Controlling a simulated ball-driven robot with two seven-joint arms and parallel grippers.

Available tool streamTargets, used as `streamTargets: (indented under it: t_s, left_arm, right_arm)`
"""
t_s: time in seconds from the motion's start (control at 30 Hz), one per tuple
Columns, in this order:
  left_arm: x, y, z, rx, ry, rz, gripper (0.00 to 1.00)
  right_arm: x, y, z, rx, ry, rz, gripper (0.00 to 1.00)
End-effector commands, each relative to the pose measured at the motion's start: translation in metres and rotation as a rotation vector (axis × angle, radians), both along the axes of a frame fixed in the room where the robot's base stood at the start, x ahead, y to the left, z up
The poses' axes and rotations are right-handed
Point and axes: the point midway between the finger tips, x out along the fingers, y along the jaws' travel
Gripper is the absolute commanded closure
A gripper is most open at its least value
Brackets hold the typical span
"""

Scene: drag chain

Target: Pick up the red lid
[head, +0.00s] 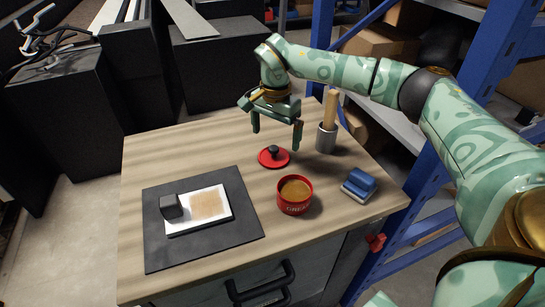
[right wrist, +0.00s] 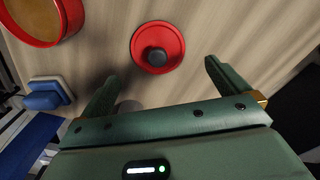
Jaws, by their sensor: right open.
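The red lid (head: 274,158) is a round disc with a black knob, lying flat on the wooden table behind the red tin. It also shows in the right wrist view (right wrist: 174,60), beyond and between my open fingers. My right gripper (head: 276,137) is open and empty above the table, just behind the lid and apart from it. Its fingers also show in the right wrist view (right wrist: 158,78). My left gripper is not in view.
The open red tin (head: 295,204) with brown contents stands in front of the lid. A grey cup (head: 326,140) with a wooden handle stands right of the gripper. A blue brush-like block (head: 359,185) lies at the right. A dark mat (head: 165,250) holds a white plate and grey block.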

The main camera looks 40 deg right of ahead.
Motion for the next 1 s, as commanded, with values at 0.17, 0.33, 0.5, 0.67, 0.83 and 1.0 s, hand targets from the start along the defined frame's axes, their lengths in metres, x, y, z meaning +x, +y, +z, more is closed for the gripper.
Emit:
streamTargets:
  t_s: [0.17, 0.33, 0.5, 0.67, 0.83, 1.0]
  left_arm:
    - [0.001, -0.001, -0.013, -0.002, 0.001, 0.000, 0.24]
    - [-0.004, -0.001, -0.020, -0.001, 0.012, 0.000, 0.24]
    - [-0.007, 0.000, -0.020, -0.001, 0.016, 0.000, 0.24]
    - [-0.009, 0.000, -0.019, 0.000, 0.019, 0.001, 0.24]
    - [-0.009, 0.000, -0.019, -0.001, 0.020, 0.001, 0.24]
    - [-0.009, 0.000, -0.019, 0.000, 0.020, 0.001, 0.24]
  right_arm:
    - [-0.002, 0.002, -0.031, 0.001, 0.006, 0.002, 0.00]
    - [-0.002, 0.002, -0.051, 0.000, 0.004, 0.000, 0.00]
    - [-0.002, 0.002, -0.052, 0.000, 0.000, 0.000, 0.00]
    - [-0.002, 0.002, -0.052, 0.000, 0.000, 0.000, 0.17]
    - [-0.002, 0.002, -0.052, 0.000, 0.000, 0.000, 0.45]
    - [-0.002, 0.002, -0.052, 0.000, 0.001, 0.000, 0.45]
